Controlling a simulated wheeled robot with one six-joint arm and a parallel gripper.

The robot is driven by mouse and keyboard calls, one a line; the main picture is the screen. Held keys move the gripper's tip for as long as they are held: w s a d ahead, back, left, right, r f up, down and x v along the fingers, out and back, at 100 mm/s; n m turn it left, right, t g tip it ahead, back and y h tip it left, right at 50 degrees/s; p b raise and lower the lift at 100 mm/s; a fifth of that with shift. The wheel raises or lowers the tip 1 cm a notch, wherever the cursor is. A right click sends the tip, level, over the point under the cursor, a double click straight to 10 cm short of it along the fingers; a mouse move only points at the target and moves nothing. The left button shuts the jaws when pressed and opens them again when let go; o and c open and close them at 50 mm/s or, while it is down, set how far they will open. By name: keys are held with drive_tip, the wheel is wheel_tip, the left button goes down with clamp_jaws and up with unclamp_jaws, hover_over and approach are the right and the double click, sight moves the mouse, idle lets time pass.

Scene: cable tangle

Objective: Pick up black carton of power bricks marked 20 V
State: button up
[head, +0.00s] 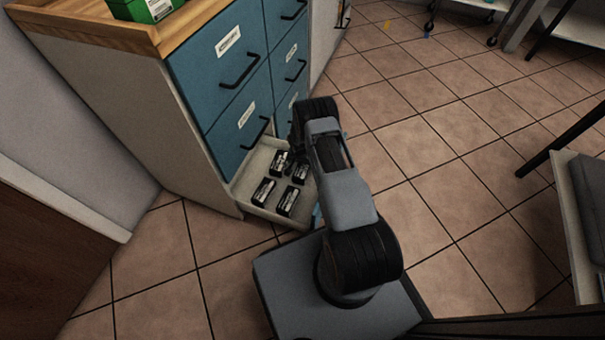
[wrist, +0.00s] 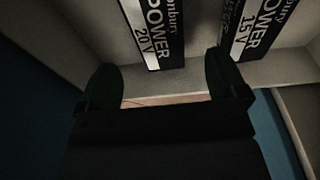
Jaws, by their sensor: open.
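The black carton marked 20 V (wrist: 152,32) shows in the wrist view at top centre, with white "POWER" lettering and a white strip along one side. It lies in an open pale drawer (head: 268,214). My gripper (wrist: 165,78) is open and empty, its two dark fingers apart. In the picture, the carton's near end lies just above the gap between the fingers, and nothing is gripped. In the head view several black cartons lie in the drawer; their markings are too small to tell which is 20 V. My fingertips are hidden there behind my arm.
A similar carton marked 15 V (wrist: 262,30) lies right of the 20 V one in the wrist view. The drawer walls stand close around the cartons. Blue closed drawers (head: 238,125) rise above the open one. The tiled floor (head: 420,160) on the right is clear.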

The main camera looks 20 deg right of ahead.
sight(302, 168)
drive_tip(key=shift+w+d+f+b, duration=0.15)
drive_tip(key=shift+f+b, duration=0.75)
drive_tip(key=shift+f, duration=0.8)
drive_tip(key=shift+w+d+f+b, duration=0.15)
drive_tip(key=shift+f+b, duration=0.7)
drive_tip(key=shift+f, duration=0.85)
drive_tip(key=shift+s, duration=0.1)
drive_tip(key=shift+r, duration=0.1)
drive_tip(key=c, duration=1.2)
